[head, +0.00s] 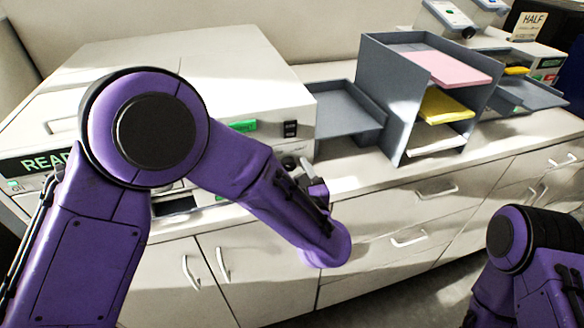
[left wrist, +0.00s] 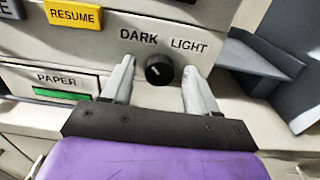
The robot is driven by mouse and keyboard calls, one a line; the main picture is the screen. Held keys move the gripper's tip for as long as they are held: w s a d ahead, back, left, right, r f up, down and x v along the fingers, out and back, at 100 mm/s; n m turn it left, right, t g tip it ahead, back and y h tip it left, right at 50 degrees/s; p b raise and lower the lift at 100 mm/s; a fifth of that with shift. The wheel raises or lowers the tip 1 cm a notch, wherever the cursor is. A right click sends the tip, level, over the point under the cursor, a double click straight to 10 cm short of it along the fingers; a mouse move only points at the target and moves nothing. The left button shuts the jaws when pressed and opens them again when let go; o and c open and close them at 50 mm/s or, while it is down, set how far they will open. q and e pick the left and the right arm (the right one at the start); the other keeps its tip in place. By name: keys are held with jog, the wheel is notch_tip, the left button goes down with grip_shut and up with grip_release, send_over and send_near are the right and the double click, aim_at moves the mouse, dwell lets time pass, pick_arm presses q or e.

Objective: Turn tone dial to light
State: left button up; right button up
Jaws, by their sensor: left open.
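The tone dial (left wrist: 159,70) is a small round black knob on the copier's pale front, in the left wrist view. The printed DARK label (left wrist: 139,35) is above it to the left and the LIGHT label (left wrist: 189,45) above it to the right. A pale mark on the knob seems to point up and left, toward DARK. My left gripper (left wrist: 159,78) is open, with one finger on each side of the dial and gaps between. In the head view my left gripper (head: 308,178) is at the copier's front right, partly hidden by my arm. My right gripper is out of view.
The copier (head: 190,75) stands on the counter. A yellow RESUME button (left wrist: 73,15) and a green-marked PAPER panel (left wrist: 62,93) are left of the dial. A grey tray (head: 345,105) and a grey paper sorter (head: 400,100) stand to the copier's right.

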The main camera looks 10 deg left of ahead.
pick_arm(q)
jog(key=c, duration=1)
jog(key=shift+c, duration=0.2)
